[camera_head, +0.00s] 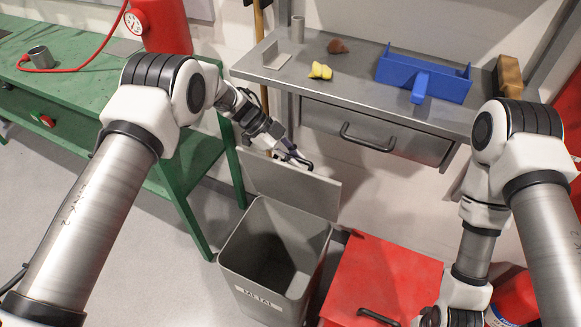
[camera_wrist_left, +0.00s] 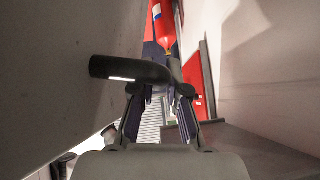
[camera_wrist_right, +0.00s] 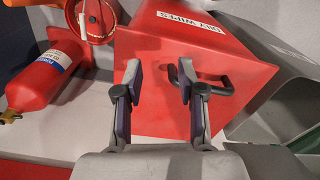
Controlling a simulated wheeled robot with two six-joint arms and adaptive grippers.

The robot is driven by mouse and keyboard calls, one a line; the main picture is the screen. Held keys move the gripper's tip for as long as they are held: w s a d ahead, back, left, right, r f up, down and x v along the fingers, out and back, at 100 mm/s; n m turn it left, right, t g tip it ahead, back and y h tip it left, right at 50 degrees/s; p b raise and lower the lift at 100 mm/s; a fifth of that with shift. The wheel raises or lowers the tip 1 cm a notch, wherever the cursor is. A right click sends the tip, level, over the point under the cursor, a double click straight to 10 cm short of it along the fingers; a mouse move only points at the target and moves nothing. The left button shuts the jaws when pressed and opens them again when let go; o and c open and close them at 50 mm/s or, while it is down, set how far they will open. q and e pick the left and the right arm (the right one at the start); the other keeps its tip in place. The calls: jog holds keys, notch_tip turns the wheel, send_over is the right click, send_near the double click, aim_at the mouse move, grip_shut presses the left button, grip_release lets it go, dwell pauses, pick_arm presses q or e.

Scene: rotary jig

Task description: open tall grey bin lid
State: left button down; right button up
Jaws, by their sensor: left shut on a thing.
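The tall grey bin (camera_head: 262,275), labelled METAL, stands open on the floor between the green bench and the red bin. Its grey lid (camera_head: 300,190) is swung up, standing steeply at the bin's back edge. My left gripper (camera_head: 297,160) is at the lid's upper part, shut on the dark lid handle (camera_wrist_left: 130,69). In the left wrist view, the handle passes between the fingertips (camera_wrist_left: 160,88). My right gripper (camera_wrist_right: 161,78) is open and empty over the red bin, its fingers near that bin's black handle (camera_wrist_right: 207,83); it is mostly cut off in the head view.
The red bin (camera_head: 385,275), labelled OILY WIPES in the right wrist view, stands right of the grey bin. A grey workbench (camera_head: 350,95) with a drawer and a blue tray (camera_head: 424,75) is behind. A green bench (camera_head: 85,75) is left. A red extinguisher (camera_wrist_right: 45,80) lies near the red bin.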

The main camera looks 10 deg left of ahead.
pick_arm(q)
jog(key=shift+w+d, duration=0.1)
jog(key=shift+w, duration=0.25)
pick_arm(e)
jog(key=shift+w+f, duration=0.1)
jog(key=shift+f, duration=0.05)
pick_arm(q)
jog(key=c, duration=1.2)
grip_release()
jog(key=shift+a+r, duration=0.2)
jog(key=shift+r, duration=0.05)
jog(key=a, duration=0.4)
jog(key=w+a, duration=0.1)
jog(key=a, duration=0.3)
jog(key=w+a, duration=0.1)
jog(key=a, duration=0.3)
jog(key=shift+a+r, duration=0.1)
jog(key=shift+r, duration=0.1)
